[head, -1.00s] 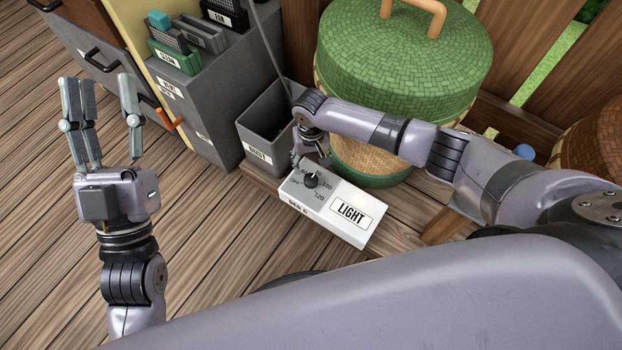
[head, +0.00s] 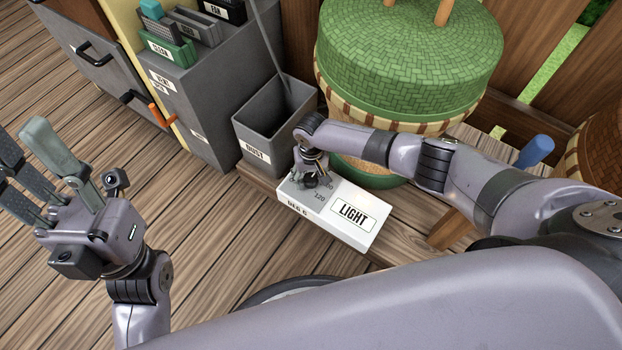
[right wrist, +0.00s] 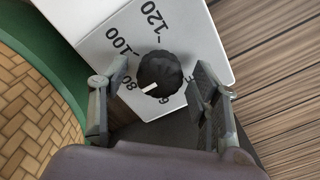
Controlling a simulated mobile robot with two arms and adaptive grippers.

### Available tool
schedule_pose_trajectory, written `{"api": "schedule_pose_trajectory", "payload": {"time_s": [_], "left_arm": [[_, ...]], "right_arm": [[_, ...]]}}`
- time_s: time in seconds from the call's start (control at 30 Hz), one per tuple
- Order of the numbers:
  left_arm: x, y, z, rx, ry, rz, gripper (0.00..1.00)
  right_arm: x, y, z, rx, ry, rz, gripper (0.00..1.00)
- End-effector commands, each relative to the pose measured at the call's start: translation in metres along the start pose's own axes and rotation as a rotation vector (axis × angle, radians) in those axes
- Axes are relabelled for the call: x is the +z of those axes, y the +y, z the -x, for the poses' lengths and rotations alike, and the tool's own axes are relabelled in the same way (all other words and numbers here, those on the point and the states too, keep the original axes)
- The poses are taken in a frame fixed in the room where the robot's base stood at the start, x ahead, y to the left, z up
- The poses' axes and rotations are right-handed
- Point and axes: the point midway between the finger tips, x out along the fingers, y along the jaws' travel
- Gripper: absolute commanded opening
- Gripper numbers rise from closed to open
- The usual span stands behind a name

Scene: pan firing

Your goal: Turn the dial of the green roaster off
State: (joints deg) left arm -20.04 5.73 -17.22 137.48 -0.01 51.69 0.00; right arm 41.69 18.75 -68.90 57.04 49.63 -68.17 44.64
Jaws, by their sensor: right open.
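The green-lidded round vessel (head: 410,70) has a woven lid with a wooden handle, and stands behind a white control box (head: 330,222) labelled LIGHT. The box's black dial (right wrist: 159,72) shows in the right wrist view, with marks including 80, 100 and 120 around it. Its white pointer line is toward the 80 side. My right gripper (head: 313,176) is over the dial, and its fingers (right wrist: 160,76) are apart on either side of it; I cannot tell whether they touch it. My left gripper (head: 30,150) is open and empty at the left, partly cut off by the frame.
A grey open bin (head: 270,128) stands just left of the box. A grey cabinet (head: 200,95) with labelled slots is behind it. A blue-topped handle (head: 536,150) is at the right. The wooden floor (head: 215,240) at left is clear.

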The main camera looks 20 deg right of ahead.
Motion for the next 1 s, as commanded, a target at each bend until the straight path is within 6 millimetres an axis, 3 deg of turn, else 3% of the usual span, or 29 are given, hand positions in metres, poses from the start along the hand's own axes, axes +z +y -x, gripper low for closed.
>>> {"api": "schedule_pose_trajectory", "payload": {"time_s": [0.27,1.0], "left_arm": [[0.0003,0.0000,0.0002,0.000,-0.001,0.000,0.40],[0.0006,0.0001,0.0004,0.000,-0.003,0.000,0.40]], "right_arm": [[-0.0001,0.0001,-0.0007,0.000,0.000,0.000,0.57],[0.0001,0.0007,-0.0009,0.001,0.000,-0.001,0.09]]}}
